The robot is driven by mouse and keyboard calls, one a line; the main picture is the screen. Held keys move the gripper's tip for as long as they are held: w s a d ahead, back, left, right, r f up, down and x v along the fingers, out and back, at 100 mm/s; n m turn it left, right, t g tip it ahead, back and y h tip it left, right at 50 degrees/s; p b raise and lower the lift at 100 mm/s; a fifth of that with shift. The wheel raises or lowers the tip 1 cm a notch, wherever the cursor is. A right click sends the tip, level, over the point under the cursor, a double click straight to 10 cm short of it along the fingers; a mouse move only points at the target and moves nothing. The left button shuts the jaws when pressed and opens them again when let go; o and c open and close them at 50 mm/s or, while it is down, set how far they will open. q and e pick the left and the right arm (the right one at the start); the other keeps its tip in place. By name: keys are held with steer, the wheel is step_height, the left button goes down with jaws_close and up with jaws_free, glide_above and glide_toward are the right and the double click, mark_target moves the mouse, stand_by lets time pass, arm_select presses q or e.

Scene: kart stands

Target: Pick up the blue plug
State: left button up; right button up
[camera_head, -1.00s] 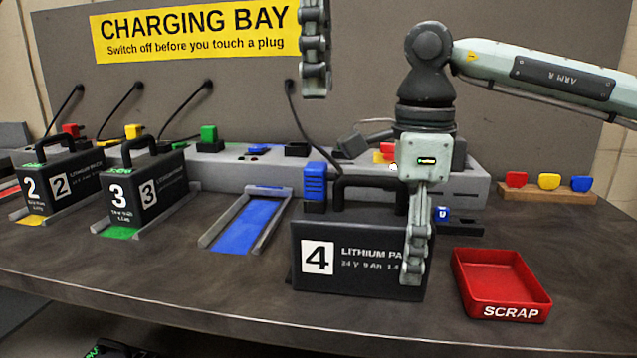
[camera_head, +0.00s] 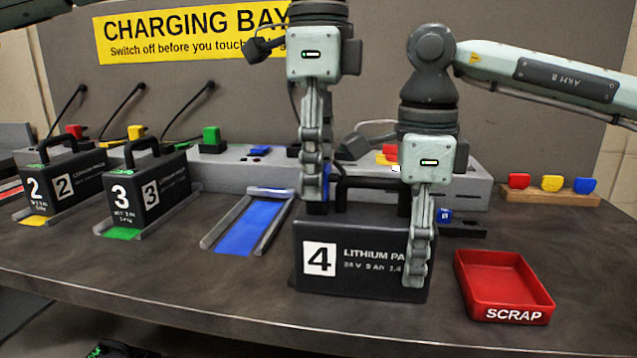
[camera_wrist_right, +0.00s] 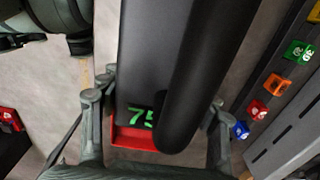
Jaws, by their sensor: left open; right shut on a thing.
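The blue plug (camera_head: 327,178) stands at the left end of battery pack 4 (camera_head: 345,285), on a black cable. It is mostly hidden behind my left gripper (camera_head: 314,200), which points down, open, with its fingers at the plug. I cannot tell whether they touch it. My right gripper (camera_head: 418,275) is shut on the right end of pack 4. In the right wrist view, its fingers (camera_wrist_right: 157,108) lie on both sides of the black pack (camera_wrist_right: 150,45), which shows green digits.
An empty blue-floored bay (camera_head: 249,226) lies left of pack 4. Packs 3 (camera_head: 148,185) and 2 (camera_head: 62,178) stand further left. A red SCRAP tray (camera_head: 490,268) is close on the right. Spare plugs sit in a wooden rack (camera_head: 549,197).

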arm_select(q)
steer(key=shift+f, duration=0.15)
jaws_close()
stand_by(0.4)
step_height(320, 180, up, 10)
stand_by(0.3)
arm_select(e)
steer(key=o, duration=2)
steer(key=shift+c, duration=0.2)
steer(key=shift+r, duration=0.1)
